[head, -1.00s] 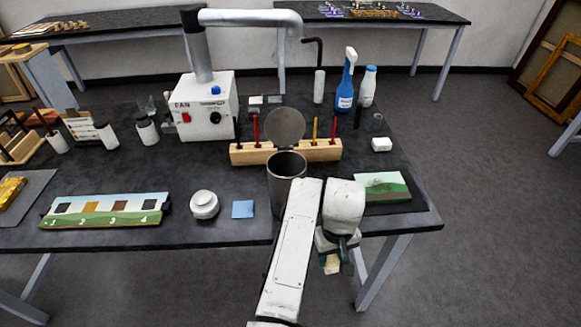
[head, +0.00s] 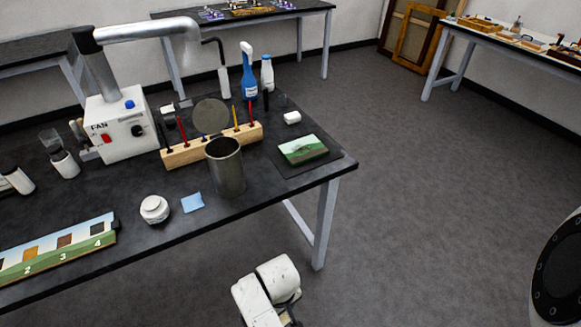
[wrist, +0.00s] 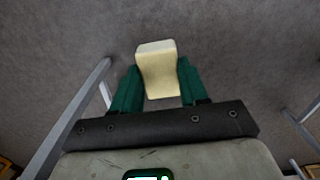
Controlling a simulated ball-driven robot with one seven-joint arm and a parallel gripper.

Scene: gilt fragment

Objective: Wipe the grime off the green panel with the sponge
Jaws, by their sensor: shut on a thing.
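The green panel (head: 303,149), a small painted board with green and pale bands and a darker smudge, lies on a dark mat at the right end of the table. In the wrist view my gripper (wrist: 157,82) is shut on a cream sponge (wrist: 158,70), held between its two green fingers over the grey floor. In the head view my arm is low, in front of the table's edge and apart from the panel. The fingers and sponge are out of sight there.
A metal canister (head: 226,170) stands left of the panel, before a wooden tool block (head: 185,157). A white jar (head: 154,209) and blue square (head: 192,203) lie left. The floor right of the table is clear.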

